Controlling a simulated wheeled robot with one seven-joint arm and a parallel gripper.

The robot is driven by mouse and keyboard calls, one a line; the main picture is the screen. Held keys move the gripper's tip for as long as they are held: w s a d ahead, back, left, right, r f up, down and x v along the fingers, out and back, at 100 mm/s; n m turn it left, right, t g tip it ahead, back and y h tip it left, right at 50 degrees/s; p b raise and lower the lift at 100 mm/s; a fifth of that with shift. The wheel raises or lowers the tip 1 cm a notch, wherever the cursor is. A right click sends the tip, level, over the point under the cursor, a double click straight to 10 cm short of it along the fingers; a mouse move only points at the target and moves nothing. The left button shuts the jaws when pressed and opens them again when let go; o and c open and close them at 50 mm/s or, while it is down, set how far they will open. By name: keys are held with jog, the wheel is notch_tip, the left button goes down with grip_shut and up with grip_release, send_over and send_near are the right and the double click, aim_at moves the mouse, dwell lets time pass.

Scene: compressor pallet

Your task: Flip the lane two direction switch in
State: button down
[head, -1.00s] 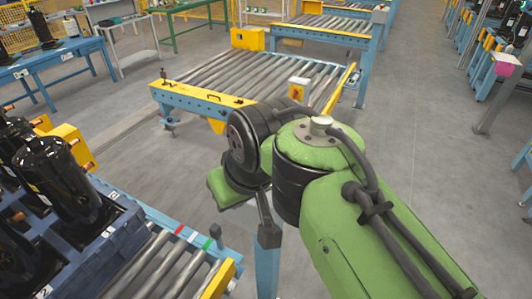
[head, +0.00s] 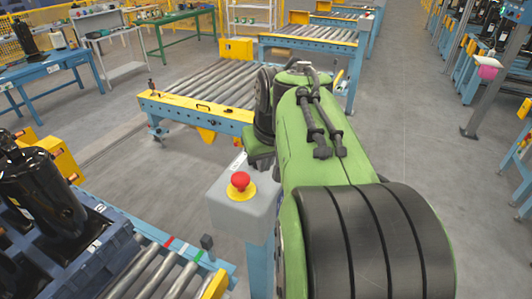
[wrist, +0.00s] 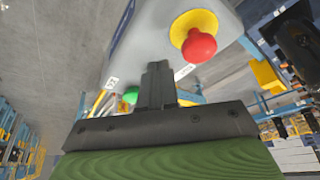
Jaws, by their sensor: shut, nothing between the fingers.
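A grey control box (head: 232,212) on a blue post stands in the middle of the head view. A red mushroom button (head: 240,181) on a yellow base sits on its top. In the wrist view the same box (wrist: 150,38) fills the upper middle, with the red button (wrist: 201,46) to the right and a green button (wrist: 131,95) to the left of my fingers. My gripper (wrist: 157,68) is shut and empty, its fingertips close over or against the box face; I cannot tell if they touch. No direction switch shows clearly; the fingers cover part of the face.
A crate (head: 100,262) of black compressors stands on a roller conveyor (head: 165,275) at lower left. Another roller conveyor (head: 215,82) with a yellow edge lies behind the box. The grey floor (head: 410,140) at right is clear.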

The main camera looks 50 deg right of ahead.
jog(key=shift+x, duration=1.25)
jog(key=w, duration=0.1)
jog(key=w+d, duration=0.2)
jog(key=shift+w+f+p, duration=0.15)
jog(key=shift+w+p, duration=0.15)
jog(key=shift+w, duration=0.1)
jog(key=shift+a, duration=0.1)
jog(key=shift+s, duration=0.1)
